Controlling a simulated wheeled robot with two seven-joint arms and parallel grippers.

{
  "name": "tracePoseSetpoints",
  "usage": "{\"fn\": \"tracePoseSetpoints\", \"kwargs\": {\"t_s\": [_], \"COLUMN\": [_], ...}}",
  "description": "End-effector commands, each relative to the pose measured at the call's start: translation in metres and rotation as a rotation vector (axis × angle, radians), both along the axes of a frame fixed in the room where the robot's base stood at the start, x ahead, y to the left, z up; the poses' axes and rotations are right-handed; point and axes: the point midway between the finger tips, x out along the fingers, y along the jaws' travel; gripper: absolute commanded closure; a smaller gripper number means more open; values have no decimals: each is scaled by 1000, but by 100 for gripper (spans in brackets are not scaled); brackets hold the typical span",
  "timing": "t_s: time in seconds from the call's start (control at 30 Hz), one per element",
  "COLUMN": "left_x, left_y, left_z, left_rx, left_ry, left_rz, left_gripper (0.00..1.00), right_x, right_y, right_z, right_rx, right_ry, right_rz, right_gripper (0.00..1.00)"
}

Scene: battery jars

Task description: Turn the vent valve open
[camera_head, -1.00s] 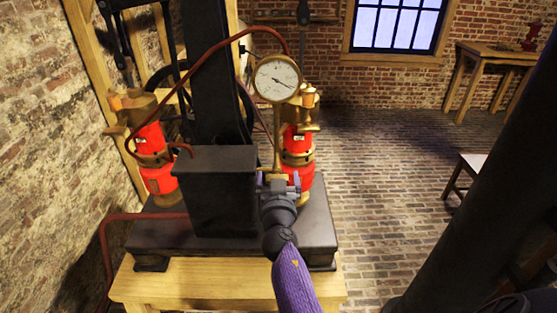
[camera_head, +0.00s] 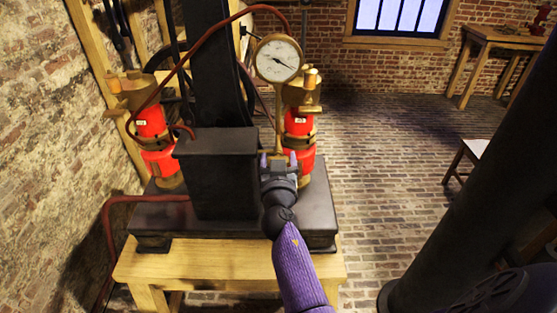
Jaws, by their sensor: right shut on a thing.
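My right gripper (camera_head: 278,160) reaches in from the bottom on a purple arm. Its two purple fingertips stand upright at the foot of the brass gauge pipe (camera_head: 278,115), just right of the dark box (camera_head: 216,180). It is shut on a small part there, which I take to be the vent valve; the gripper hides that part, so its handle angle cannot be told. A round white pressure gauge (camera_head: 277,60) tops the pipe, its needle pointing to the lower right. My left gripper is not in view.
Red and brass jars stand at left (camera_head: 152,125) and right (camera_head: 300,125) behind the box. A dark base plate (camera_head: 160,221) rests on a wooden table (camera_head: 220,262). A red hose (camera_head: 185,62) arches over. The brick floor at right is open, with a stool (camera_head: 466,155) and side table (camera_head: 500,38).

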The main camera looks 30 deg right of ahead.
Motion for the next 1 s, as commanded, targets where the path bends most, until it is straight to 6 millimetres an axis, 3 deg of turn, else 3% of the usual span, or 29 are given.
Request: {"fn": "tracePoseSetpoints", "kwargs": {"t_s": [0.27,1.0], "left_x": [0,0], "left_y": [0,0], "left_z": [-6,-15], "left_rx": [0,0], "left_ry": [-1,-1], "left_rz": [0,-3], "left_gripper": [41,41], "right_x": [0,1], "right_y": [0,1], "right_z": [-1,-1], "right_rx": [-145,-743], "right_ry": [88,455], "right_rz": [1,0], "right_gripper": [82,82]}}
